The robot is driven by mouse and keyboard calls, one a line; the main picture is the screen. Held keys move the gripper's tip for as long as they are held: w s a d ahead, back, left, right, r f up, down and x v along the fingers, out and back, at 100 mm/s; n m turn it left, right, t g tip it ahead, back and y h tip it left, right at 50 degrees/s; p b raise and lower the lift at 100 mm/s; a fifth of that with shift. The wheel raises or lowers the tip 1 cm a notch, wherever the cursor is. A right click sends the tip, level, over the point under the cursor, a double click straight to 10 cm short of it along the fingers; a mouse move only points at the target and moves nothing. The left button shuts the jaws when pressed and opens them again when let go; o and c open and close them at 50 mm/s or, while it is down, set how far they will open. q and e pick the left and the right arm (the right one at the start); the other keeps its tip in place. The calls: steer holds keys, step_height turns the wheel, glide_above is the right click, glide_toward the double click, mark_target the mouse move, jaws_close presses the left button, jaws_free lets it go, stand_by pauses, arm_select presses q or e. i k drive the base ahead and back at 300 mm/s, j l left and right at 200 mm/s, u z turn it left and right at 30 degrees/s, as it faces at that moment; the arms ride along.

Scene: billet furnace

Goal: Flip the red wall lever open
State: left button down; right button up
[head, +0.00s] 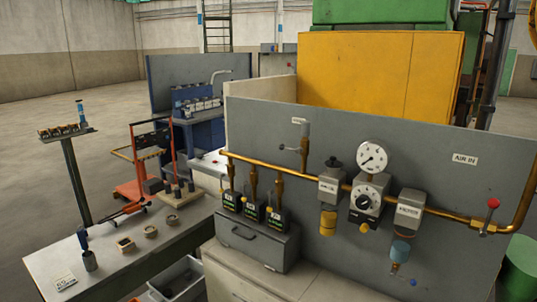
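A small red-knobbed lever (492,204) stands at the right end of the grey wall panel (330,135). Its thin stem rises roughly upright from a fitting on the brass pipe (450,214), below and to the right of the "AIR IN" label (464,159). Nothing touches the lever. Neither of my grippers is in the head view, so I cannot see how they stand.
A grey drawer box (250,240) juts out below. A workbench (130,262) with small parts stands at left. Open floor lies beyond.

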mark_target(493, 204)
steer(key=z, duration=0.4)
steer(key=l+z, duration=0.15)
steer(key=z, duration=0.25)
steer(key=l+z, duration=0.1)
steer(key=z, duration=0.3)
